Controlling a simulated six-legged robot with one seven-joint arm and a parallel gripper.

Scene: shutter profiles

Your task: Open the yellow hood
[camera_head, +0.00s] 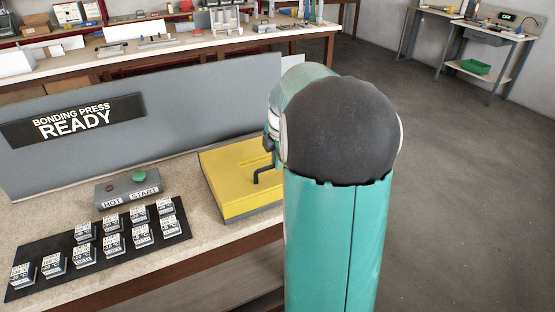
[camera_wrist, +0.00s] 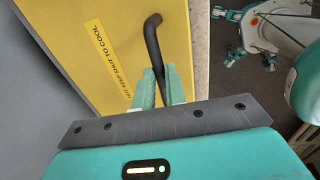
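The yellow hood (camera_head: 238,178) lies shut and flat on the bench, left of my arm. A black bent handle (camera_head: 266,172) stands on its right side. In the wrist view the hood (camera_wrist: 122,58) fills the upper left, with a label about keeping it shut to cool. The handle (camera_wrist: 153,38) runs down between the two green fingers of my gripper (camera_wrist: 160,78). The fingers sit close on both sides of the bar and look shut on it. In the head view my arm hides the fingers.
A grey control box (camera_head: 128,188) with HOT and START labels stands left of the hood. Several small labelled blocks lie on a black mat (camera_head: 92,272). A grey panel (camera_head: 190,108) reading BONDING PRESS READY stands behind. The floor at right is clear.

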